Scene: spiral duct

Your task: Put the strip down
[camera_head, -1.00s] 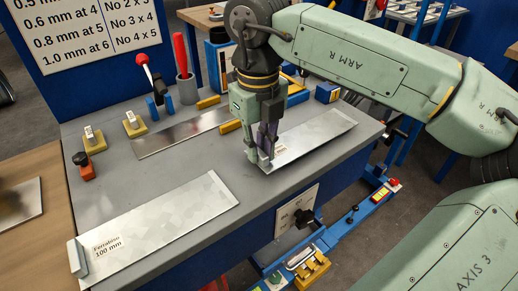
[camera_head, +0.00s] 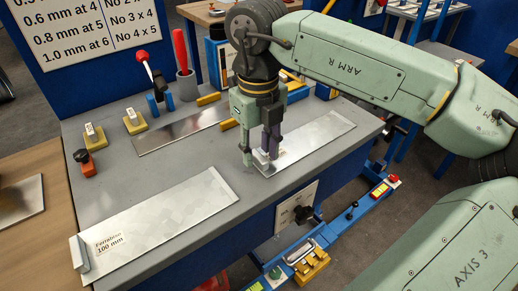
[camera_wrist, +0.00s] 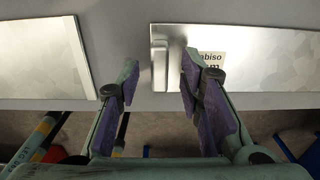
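The metal strip (camera_head: 318,138) appears to lie flat on the right part of the grey bench, its labelled near end by my gripper. In the wrist view this strip (camera_wrist: 275,72) shows its label and a raised end tab. My gripper (camera_head: 259,159) is open at that end. In the wrist view its two fingers (camera_wrist: 156,80) stand apart on either side of the tab, holding nothing. The right finger covers part of the strip's end; whether it touches cannot be told.
A second strip labelled 100 mm (camera_head: 160,222) lies front left on the bench (camera_head: 110,185). A thinner sheet (camera_head: 180,131) lies behind. Yellow-based blocks (camera_head: 134,122), a red-handled tool (camera_head: 181,55) and a red-knobbed lever (camera_head: 143,60) stand at the back. A blue rail (camera_head: 345,220) runs along the front.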

